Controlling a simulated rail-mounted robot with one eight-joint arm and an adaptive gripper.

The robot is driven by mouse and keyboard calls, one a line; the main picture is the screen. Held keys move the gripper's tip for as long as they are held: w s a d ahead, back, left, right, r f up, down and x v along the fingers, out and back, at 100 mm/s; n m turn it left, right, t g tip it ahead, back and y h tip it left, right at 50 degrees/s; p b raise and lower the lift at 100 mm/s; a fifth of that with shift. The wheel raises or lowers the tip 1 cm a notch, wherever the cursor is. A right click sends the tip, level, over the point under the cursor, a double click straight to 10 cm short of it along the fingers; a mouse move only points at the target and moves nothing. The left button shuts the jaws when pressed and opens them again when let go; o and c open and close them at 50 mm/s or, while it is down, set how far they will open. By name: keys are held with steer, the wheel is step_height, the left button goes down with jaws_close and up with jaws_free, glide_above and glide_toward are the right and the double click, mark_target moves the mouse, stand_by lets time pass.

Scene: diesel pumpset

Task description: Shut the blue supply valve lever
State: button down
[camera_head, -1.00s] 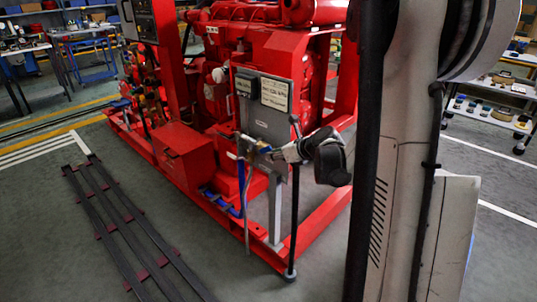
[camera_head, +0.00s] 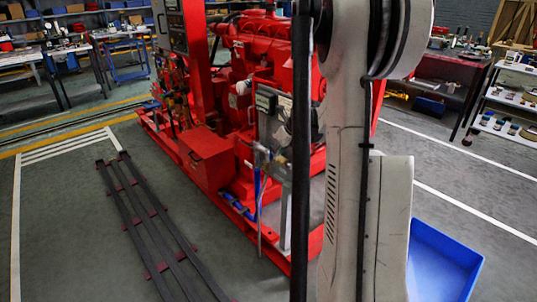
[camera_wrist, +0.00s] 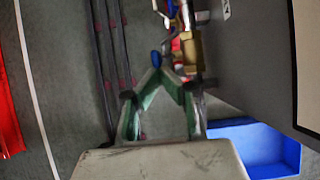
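A brass valve fitting (camera_wrist: 190,48) is in the upper middle of the wrist view, beside a grey panel. A short blue lever-like piece (camera_wrist: 156,58) hangs at its left, just beyond my fingertips. Another blue part (camera_wrist: 171,8) shows at the top edge. My gripper (camera_wrist: 162,74) has green-padded fingers that converge, and the tips look together with nothing clearly between them. Whether the tips touch the blue piece I cannot tell. In the head view the valve area (camera_head: 263,153) is small, with a blue upright part (camera_head: 257,184) below it. My arm hides the gripper there.
The red pumpset (camera_head: 262,55) fills the middle, with a red box (camera_head: 205,158) on its frame. Dark rails (camera_head: 150,230) lie on the floor at left. A blue bin (camera_head: 440,262) stands at lower right. A grey panel (camera_wrist: 250,60) is close to the gripper's right.

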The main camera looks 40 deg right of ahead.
steer(key=shift+w+d+r, duration=0.1)
steer(key=shift+w+r, duration=0.1)
steer(key=shift+w, duration=0.15)
stand_by(0.6)
steer(key=p+v, duration=0.2)
steer(key=v, duration=0.9)
steer(key=shift+s, duration=0.45)
